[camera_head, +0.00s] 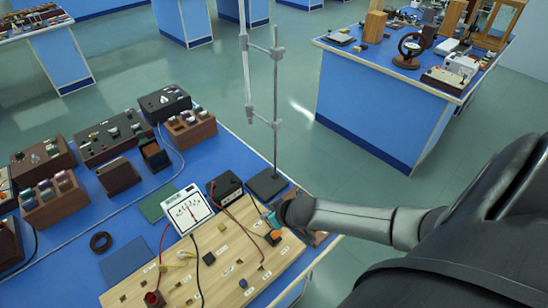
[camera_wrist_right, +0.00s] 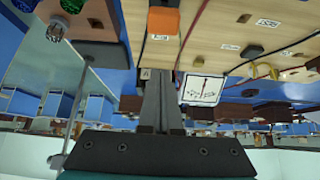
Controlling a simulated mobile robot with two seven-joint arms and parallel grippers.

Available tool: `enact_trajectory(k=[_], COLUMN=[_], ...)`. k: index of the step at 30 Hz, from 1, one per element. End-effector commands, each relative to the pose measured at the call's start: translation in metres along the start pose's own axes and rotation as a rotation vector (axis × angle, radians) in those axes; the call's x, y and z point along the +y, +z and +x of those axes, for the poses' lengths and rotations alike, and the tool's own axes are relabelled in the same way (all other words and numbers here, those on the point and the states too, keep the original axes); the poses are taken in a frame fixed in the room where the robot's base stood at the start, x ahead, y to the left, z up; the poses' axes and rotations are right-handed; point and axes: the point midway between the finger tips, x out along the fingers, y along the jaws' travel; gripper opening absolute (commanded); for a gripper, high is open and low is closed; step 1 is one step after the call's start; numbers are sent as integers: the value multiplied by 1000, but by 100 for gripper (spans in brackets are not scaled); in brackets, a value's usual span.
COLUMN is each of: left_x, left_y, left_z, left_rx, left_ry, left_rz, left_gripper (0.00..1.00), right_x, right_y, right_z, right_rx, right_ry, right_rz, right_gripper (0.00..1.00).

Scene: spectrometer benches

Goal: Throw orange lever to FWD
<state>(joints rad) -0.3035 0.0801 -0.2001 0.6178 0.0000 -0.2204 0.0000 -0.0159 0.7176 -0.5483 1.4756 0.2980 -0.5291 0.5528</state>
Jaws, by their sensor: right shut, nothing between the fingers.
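The orange lever shows in the head view as a small orange patch (camera_head: 273,236) near the right edge of the wooden board (camera_head: 225,262). In the right wrist view an orange block (camera_wrist_right: 163,21) stands on the board beyond my fingertips, with a dark part at its far side. My right gripper (camera_head: 270,219) is close beside the lever in the head view, and my arm hides part of that board edge. In the right wrist view the right gripper's fingers (camera_wrist_right: 160,78) are together and empty, with a visible gap to the orange block. My left gripper is in neither view.
A white dial meter (camera_head: 187,209), a black box (camera_head: 226,188) and red wires are on or by the board. A stand with a tall rod (camera_head: 276,110) rises behind my right gripper. Several instrument boxes fill the bench's left.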

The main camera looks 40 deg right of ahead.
Motion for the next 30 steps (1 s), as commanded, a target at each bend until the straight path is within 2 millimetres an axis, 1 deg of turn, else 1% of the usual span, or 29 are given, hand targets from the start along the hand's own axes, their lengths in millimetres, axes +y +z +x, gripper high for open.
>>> enact_trajectory(k=[1,3,6,8,10,15,18,24,30], left_x=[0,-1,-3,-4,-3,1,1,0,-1], left_y=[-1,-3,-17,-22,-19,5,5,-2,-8], left_z=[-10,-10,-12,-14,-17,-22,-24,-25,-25], left_rx=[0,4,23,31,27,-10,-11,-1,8], left_ry=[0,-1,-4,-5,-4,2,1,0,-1], left_rz=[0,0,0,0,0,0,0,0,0], left_gripper=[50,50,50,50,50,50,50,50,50], right_x=[0,0,0,0,0,0,0,0,0], right_y=[-9,-4,-3,-2,-2,-2,-1,-2,-2], right_z=[-5,-16,-32,-41,-53,-78,-89,-100,-102], right_rx=[3,-1,-1,-1,-1,0,-1,1,1], right_ry=[0,-1,0,0,-1,0,0,0,1], right_rz=[4,0,-1,-1,-1,-2,0,0,1], right_gripper=[0,0,0,0,0,0,0,0,0])
